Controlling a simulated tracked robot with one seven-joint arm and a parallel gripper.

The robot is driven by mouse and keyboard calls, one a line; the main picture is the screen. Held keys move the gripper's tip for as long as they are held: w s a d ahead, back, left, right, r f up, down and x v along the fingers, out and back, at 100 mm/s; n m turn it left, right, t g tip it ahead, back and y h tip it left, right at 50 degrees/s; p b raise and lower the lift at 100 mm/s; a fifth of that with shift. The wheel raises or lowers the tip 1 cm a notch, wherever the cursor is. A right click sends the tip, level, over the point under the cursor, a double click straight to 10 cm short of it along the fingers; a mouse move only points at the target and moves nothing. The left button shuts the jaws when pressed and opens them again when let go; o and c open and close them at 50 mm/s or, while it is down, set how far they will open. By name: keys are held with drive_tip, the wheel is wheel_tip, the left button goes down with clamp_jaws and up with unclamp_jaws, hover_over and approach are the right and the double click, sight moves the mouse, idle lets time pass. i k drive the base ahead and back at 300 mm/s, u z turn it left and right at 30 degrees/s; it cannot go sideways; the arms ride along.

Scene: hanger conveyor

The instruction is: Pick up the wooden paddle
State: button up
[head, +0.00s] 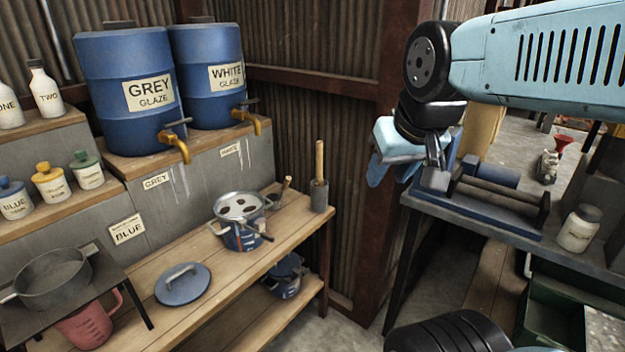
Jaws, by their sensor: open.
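A light wooden handle (319,160) stands upright out of a dark grey cylindrical holder (319,195) at the right end of the wooden bench. It looks like the wooden paddle, with its lower part hidden inside the holder. A second, shorter wooden handle (285,185) leans beside the pot; what it belongs to is unclear. My gripper (391,172) hangs at the end of my pale blue arm, right of the bench. It is open, appears empty, and is well apart from the handle. My arm partly hides its jaws.
A blue pot (240,232) with a perforated top and a blue lid (182,284) sit on the bench (225,290). Blue glaze barrels (125,100) with taps stand behind. A dark metal table (480,222) with rollers is under my arm. A post separates the two.

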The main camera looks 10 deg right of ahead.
sight(319, 143)
drive_tip(key=u, duration=0.05)
drive_tip(key=k, duration=0.55)
drive_tip(key=z, duration=0.3)
drive_tip(key=i, duration=1.4)
drive_tip(key=u, duration=0.35)
